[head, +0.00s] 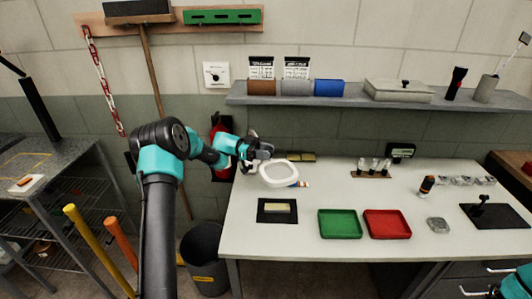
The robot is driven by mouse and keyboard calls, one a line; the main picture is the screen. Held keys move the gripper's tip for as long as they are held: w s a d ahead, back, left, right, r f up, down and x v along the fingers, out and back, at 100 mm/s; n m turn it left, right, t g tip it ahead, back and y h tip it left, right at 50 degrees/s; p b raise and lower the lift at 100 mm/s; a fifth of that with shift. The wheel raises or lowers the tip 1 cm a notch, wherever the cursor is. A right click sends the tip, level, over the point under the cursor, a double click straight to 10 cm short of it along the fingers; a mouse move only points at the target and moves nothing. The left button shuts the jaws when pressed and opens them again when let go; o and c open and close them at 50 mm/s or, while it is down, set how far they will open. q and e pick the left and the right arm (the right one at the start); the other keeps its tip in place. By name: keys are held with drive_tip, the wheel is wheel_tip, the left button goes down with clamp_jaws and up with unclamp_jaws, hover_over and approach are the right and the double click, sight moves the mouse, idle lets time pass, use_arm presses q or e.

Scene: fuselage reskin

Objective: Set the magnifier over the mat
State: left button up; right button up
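The magnifier (279,174), a white ring-framed lens, is at the back left of the white workbench, just in front of my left gripper (264,155). The gripper's fingers are at the ring's upper left edge, but the view is too small to tell whether they close on it. A small black mat (263,211) lies on the bench in front of the magnifier, with a pale yellowish block (277,207) on it. A piece of my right arm shows at the bottom right corner; its gripper is out of view.
A green tray (340,223) and a red tray (387,223) lie right of the mat. A rack of small bottles (372,168) stands behind them. A shelf (345,101) overhangs the bench's back. A bin (204,252) stands on the floor by the bench's left edge.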

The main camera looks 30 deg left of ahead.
use_arm(q)
drive_tip(key=shift+a, duration=0.1)
drive_tip(key=s+a, duration=0.2)
drive_tip(key=a, duration=1.5)
drive_tip(key=shift+s, duration=0.4)
